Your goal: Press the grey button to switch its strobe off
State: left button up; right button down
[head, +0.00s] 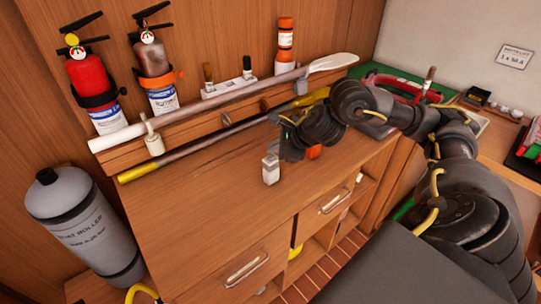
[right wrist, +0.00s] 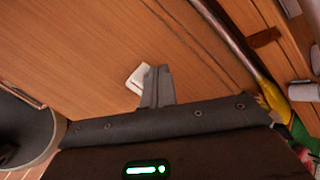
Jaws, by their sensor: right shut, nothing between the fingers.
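A small whitish block (head: 270,169) stands on the wooden counter top (head: 205,190). It also shows in the right wrist view (right wrist: 136,79), beside my fingertips and partly covered by them. My right gripper (head: 275,148) is shut and empty, fingers pointing down at the block's top. In the right wrist view the closed grey fingers (right wrist: 158,85) overlap the block's edge; I cannot tell whether they touch it. No grey button can be made out clearly; one on the block would be hidden by the fingers. My left gripper is not in view.
A long pole with yellow ends (head: 210,145) and a pale paddle (head: 215,103) lie along the back of the counter. Two extinguishers (head: 90,85) (head: 155,75) hang behind. A grey cylinder (head: 85,225) stands at the left. The counter's left part is clear.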

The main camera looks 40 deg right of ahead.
aim_at(274, 160)
notch_tip(274, 160, up, 6)
jog(key=p, duration=0.4)
jog(key=shift+p, duration=0.4)
